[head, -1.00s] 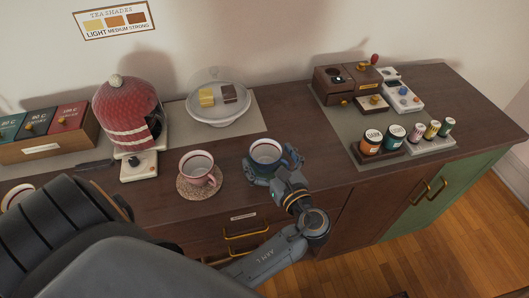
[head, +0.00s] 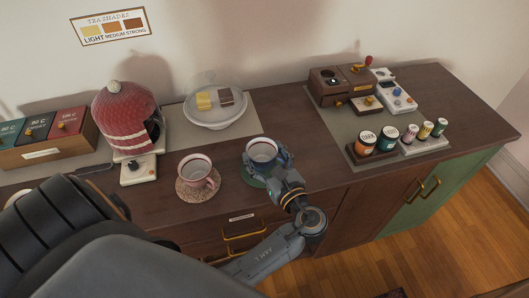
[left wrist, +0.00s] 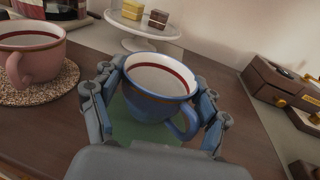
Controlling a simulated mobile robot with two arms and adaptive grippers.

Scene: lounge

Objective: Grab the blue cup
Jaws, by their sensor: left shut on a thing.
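The blue cup (head: 262,151) has a white inside with a dark red band. In the left wrist view the blue cup (left wrist: 156,91) stands upright between both fingers, its handle toward the lower right. My left gripper (head: 270,160) is shut on the cup's sides; it also fills the left wrist view (left wrist: 155,105). A green coaster (head: 252,177) shows below the cup, and the cup appears a little above it. The far side of the cup is hidden. My right gripper is not in view.
A pink cup (head: 197,172) on a speckled coaster (head: 184,193) stands close to the left. A glass-covered cake stand (head: 215,118) is behind. Small jars (head: 388,140) and wooden boxes (head: 328,84) stand at the right. The counter between is clear.

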